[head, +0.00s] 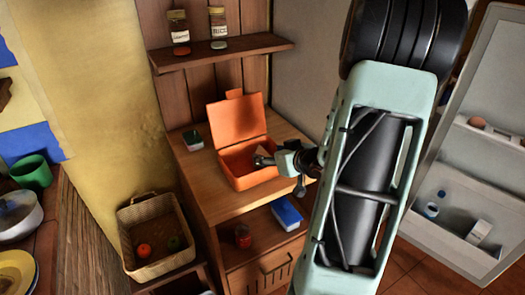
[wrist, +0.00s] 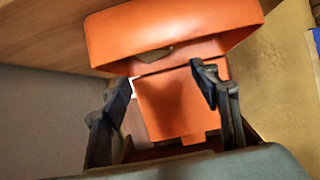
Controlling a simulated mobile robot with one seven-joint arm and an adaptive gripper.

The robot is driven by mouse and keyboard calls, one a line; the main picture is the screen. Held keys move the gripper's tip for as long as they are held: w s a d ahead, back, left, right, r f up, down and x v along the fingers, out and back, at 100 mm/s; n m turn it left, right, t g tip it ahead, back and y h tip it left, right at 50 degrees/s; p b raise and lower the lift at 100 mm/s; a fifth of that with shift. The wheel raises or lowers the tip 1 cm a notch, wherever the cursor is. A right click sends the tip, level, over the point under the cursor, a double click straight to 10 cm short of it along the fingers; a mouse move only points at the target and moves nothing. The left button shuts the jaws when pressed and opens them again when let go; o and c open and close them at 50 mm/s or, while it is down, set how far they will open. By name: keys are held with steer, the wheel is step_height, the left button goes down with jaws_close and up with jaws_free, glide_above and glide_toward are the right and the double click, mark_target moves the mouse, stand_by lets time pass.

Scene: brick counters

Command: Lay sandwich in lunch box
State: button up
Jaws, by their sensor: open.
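The orange lunch box (head: 247,181) stands on the wooden counter in the head view, with its lid (head: 237,120) raised at the back. My gripper (head: 262,161) is over the right side of the box's opening. In the wrist view the box (wrist: 170,32) and its lid (wrist: 175,105) fill the middle. My gripper (wrist: 163,82) has its two black fingers well apart, with nothing held between them. A small pale tan patch (wrist: 152,51) shows just inside the box's edge; it may be part of the sandwich, mostly hidden by the box wall. I cannot make out the sandwich in the head view.
A small dark green-topped item (head: 193,140) sits left of the box. A shelf (head: 220,52) with two jars is above. A wicker basket (head: 152,265) stands lower left.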

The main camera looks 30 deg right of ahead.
steer(key=shift+p+v, duration=0.3)
steer(key=shift+v, duration=2.05)
